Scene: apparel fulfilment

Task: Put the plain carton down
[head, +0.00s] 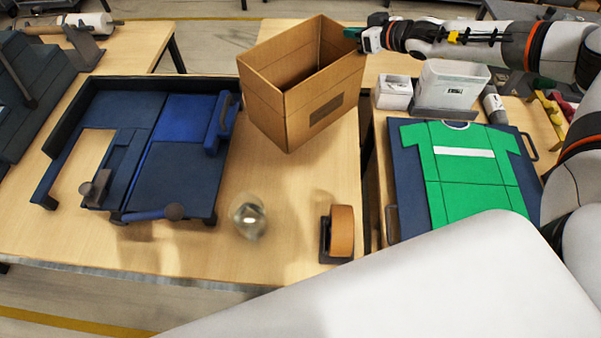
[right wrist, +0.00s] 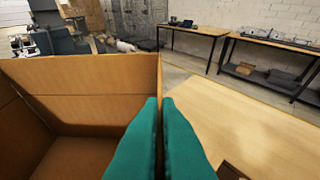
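The plain carton (head: 283,118) is an open-topped brown box at the back of the left table in the head view, with a dark rectangle on one side. It looks tilted, and I cannot tell whether its base touches the table. My right gripper (head: 354,34) is at the top of its right-hand wall. In the right wrist view the green fingertips (right wrist: 160,103) close over the rim of the carton wall (right wrist: 90,85), one on each side. The inside of the carton that shows looks empty. My left gripper is not in view.
The wooden table (head: 290,190) is clear just in front of the carton. A blue folding board (head: 180,170) lies left, with a glass-like ball (head: 248,216) and tape roll (head: 341,231) nearer. A green shirt (head: 465,170) and white bins (head: 452,84) are on the right table.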

